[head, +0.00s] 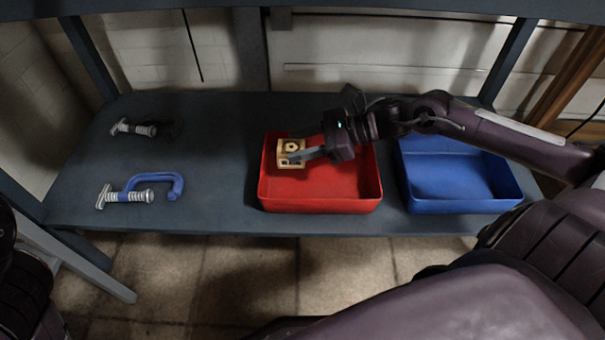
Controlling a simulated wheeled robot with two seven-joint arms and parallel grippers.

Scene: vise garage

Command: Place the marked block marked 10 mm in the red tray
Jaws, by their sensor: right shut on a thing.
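A small tan block (291,146) with a dark ring and dark lettering on it shows over the left part of the red tray (320,206). The lettering is too small to read. My right gripper (302,155) reaches in from the right over the tray and is shut on the block. I cannot tell whether the block touches the tray floor. The gripper and arm hide part of the tray's back wall. My left gripper is not in view; only part of my left arm shows at the lower left edge.
A blue tray (465,206) stands to the right of the red tray, under my right arm. A blue clamp (146,189) and a dark clamp (143,129) lie on the left of the dark workbench (215,170). The bench between clamps and red tray is clear.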

